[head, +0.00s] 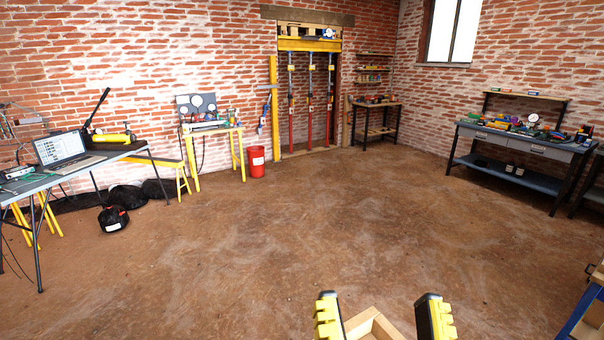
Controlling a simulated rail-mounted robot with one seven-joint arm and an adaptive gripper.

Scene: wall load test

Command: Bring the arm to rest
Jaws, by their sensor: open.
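Two upright black and yellow pieces, a left one (328,318) and a right one (435,318), stand at the bottom edge, apart from each other. The corner of a light wooden frame (372,325) shows between them.
The brown floor (290,235) is wide and clear. A laptop table (65,178) stands left, with a black bag (113,218) beside it. A red bucket (256,162), yellow wall frame (274,110) and props stand at the back. A workbench (525,142) is at right.

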